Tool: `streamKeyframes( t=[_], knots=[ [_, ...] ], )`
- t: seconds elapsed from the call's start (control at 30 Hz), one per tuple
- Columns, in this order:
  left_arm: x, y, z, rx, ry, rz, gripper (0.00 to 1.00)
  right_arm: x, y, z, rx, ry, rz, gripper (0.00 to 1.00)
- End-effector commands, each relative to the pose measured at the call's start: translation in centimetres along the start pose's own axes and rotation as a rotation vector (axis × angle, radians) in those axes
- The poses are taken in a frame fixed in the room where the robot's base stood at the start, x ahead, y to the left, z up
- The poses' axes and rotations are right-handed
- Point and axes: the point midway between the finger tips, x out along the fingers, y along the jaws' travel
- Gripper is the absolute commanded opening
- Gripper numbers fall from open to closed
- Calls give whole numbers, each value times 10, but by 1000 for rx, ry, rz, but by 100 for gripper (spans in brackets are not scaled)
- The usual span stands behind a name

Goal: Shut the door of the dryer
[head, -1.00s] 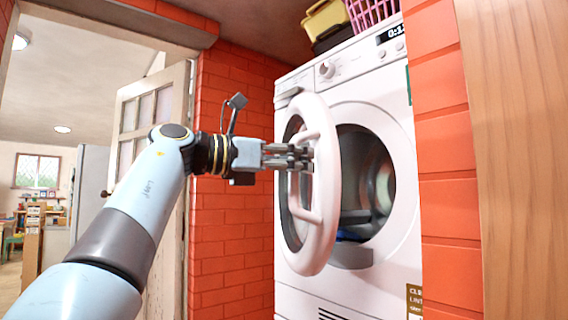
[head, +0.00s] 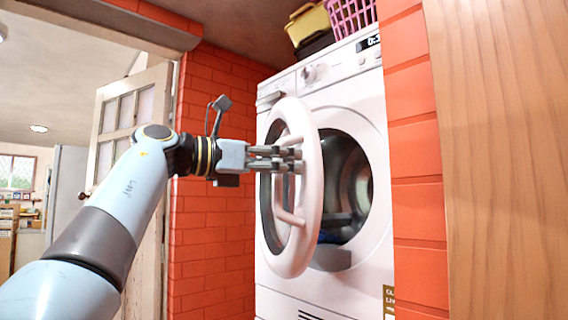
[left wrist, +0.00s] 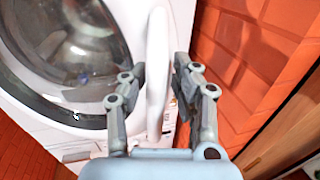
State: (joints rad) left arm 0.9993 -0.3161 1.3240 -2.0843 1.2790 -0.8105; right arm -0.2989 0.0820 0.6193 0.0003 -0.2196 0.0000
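The white dryer (head: 345,92) has its round door (head: 311,188) standing open, swung well out from the drum opening. The door has a thick white rim, dark glass and a white handle (head: 290,216) on its outer side. My left gripper (head: 292,159) reaches in from the left at the handle. In the left wrist view my left gripper (left wrist: 158,68) has its fingers apart, one on each side of a white bar of the door (left wrist: 157,85). Gaps show beside the bar; whether it is handle or rim I cannot tell. My right gripper is out of view.
Red brick walls stand left (head: 212,230) and right (head: 415,180) of the dryer, with a wooden panel (head: 500,160) farther right. A yellow box (head: 307,22) and a pink basket (head: 350,14) sit on top. Something blue lies low in the drum opening.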

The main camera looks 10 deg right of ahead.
Motion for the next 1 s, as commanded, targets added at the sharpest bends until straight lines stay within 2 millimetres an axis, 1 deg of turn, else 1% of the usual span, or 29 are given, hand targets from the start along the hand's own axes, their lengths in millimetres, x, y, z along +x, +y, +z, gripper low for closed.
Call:
streamKeyframes(
  t=[0.07,0.17,0.27,0.4,0.5,0.6,0.7,0.8,1.0],
  knots=[
    [-4,1,0,0,0,2,28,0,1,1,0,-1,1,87],
    [-16,1,0,2,1,4,28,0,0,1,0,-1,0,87],
    [-37,2,-1,2,1,5,28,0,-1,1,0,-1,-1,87],
    [-70,2,-1,2,2,4,28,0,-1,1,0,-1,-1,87],
    [-90,1,-1,2,3,4,28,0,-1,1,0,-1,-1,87],
    [-106,1,-1,1,1,3,28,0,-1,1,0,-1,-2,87],
    [-115,1,-1,-1,1,1,28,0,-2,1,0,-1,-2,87],
    [-119,0,-1,-1,1,-1,28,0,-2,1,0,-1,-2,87],
    [-120,0,-1,-1,0,-1,28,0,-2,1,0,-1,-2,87]
  ],
)
